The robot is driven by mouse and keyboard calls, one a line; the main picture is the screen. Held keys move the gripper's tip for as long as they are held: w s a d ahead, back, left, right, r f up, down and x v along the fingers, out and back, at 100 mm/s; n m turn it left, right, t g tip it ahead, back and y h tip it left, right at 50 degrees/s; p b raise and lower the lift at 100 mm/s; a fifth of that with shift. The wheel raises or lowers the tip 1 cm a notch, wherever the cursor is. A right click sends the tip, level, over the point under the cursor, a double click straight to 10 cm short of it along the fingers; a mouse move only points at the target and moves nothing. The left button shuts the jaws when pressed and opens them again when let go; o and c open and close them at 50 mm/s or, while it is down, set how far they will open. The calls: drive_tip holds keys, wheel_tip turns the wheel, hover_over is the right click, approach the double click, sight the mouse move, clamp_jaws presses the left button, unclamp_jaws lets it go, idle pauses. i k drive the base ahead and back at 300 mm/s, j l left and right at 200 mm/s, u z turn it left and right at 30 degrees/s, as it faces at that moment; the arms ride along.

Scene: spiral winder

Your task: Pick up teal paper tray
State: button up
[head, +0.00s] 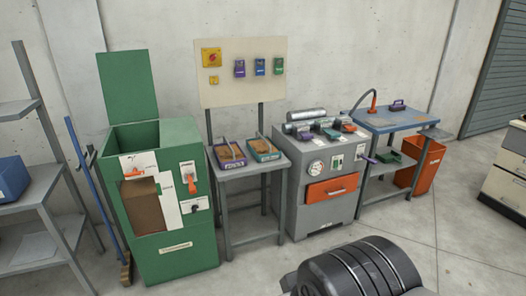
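The teal paper tray (265,158) stands on the small grey table (240,173) between the green cabinet and the grey machine. It is a low open tray with brown contents and what looks like a thin light bar or handle across it. A similar purple tray (239,165) stands just left of it on the same table. A black rounded part of my own arm shows at the bottom, well apart from the trays. My gripper is not in view.
A green cabinet (179,235) with a raised lid stands left of the table. A grey machine (316,218) with an orange drawer stands to its right. A panel (222,90) hangs above. A blue-topped bench (395,121) and orange bin (428,165) are farther right. Floor in front is clear.

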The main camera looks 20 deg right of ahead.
sight(262, 149)
drive_tip(key=i+l+z, duration=0.3)
drive_tip(key=i, duration=1.45)
drive_tip(key=i+z, duration=0.3)
drive_tip(key=i, duration=1.5)
